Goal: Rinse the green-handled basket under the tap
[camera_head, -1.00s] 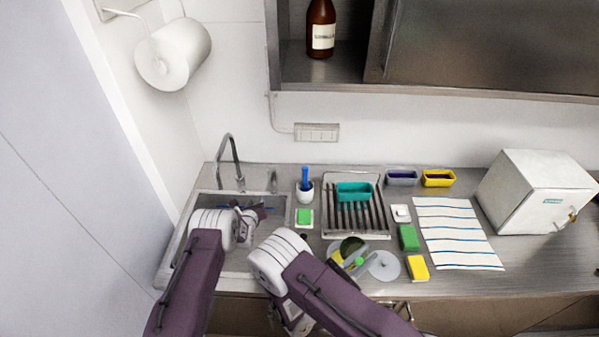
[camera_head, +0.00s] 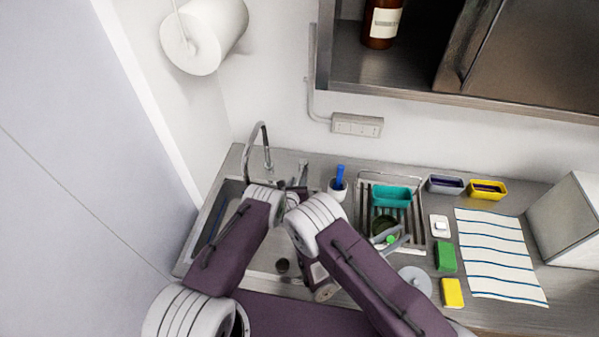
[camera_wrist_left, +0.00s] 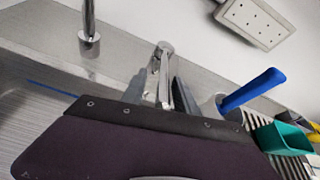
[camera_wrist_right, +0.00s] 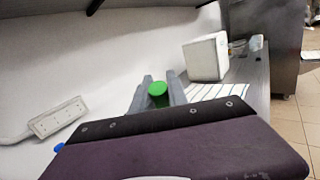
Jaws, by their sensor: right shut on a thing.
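The green-handled basket (camera_head: 384,226) shows as a dark round mesh shape in front of the draining rack's teal tub. My right gripper (camera_head: 391,241) is shut on its green handle, apparently above the counter. In the right wrist view the green handle end (camera_wrist_right: 158,92) shows between the fingers; the basket itself is hidden there. The tap (camera_head: 264,145) arches over the left part of the sink (camera_head: 238,184). My left gripper (camera_head: 289,188) is beside the tap. In the left wrist view its fingers look open around the upright metal tap lever (camera_wrist_left: 165,55); contact is unclear.
The rack (camera_head: 362,200) holds a teal tub (camera_head: 392,196). A white pot with a blue-handled tool (camera_head: 340,178) stands between sink and rack. A grey disc (camera_head: 415,281), green sponge (camera_head: 446,257), yellow sponge (camera_head: 453,293) and striped cloth (camera_head: 500,250) lie to the right.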

